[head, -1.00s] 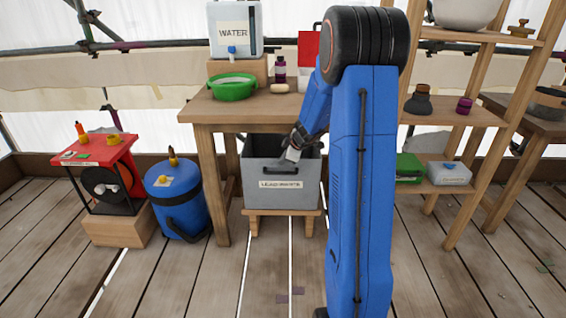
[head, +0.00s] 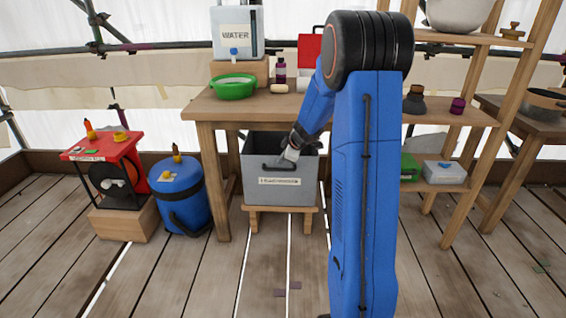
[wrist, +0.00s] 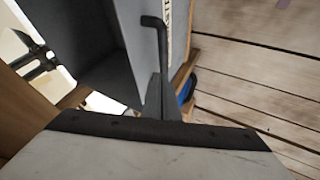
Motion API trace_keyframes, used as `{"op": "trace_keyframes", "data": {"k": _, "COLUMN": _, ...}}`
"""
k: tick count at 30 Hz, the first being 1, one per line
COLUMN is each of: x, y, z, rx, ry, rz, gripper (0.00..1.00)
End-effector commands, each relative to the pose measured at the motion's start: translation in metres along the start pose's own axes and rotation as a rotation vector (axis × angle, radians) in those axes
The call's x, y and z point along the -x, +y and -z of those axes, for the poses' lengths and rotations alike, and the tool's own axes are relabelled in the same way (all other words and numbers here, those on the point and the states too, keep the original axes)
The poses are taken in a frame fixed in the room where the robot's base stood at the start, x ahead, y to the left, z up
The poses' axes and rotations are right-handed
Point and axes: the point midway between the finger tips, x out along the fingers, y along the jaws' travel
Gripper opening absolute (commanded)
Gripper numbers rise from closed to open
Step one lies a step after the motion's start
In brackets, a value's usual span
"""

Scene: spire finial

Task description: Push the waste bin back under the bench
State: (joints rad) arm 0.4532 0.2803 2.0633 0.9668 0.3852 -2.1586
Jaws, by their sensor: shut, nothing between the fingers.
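The waste bin (head: 262,194) is a grey open-topped box with a dark handle and a label on its front. It sits on a low wooden stand (head: 254,211) beneath the front of the wooden bench (head: 205,113). In the wrist view the bin's front wall (wrist: 133,30) and black handle (wrist: 157,45) lie just beyond my gripper (wrist: 165,100). I cannot tell whether it touches the bin.
A blue drum (head: 181,200) and a red machine on a wooden block (head: 124,220) stand left of the bench. A wooden shelf unit (head: 468,170) stands to the right. The plank floor in front is open. A water container (head: 236,45) and green basin (head: 233,87) are on the bench.

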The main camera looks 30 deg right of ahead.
Motion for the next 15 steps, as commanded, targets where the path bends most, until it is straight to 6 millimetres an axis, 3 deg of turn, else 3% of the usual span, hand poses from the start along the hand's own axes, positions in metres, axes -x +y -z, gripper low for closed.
{"op": "trace_keyframes", "data": {"k": 15, "x": 0.072, "y": 0.0, "z": 0.0, "rx": 0.0, "ry": 0.0, "rz": -0.002, "gripper": 0.0}}
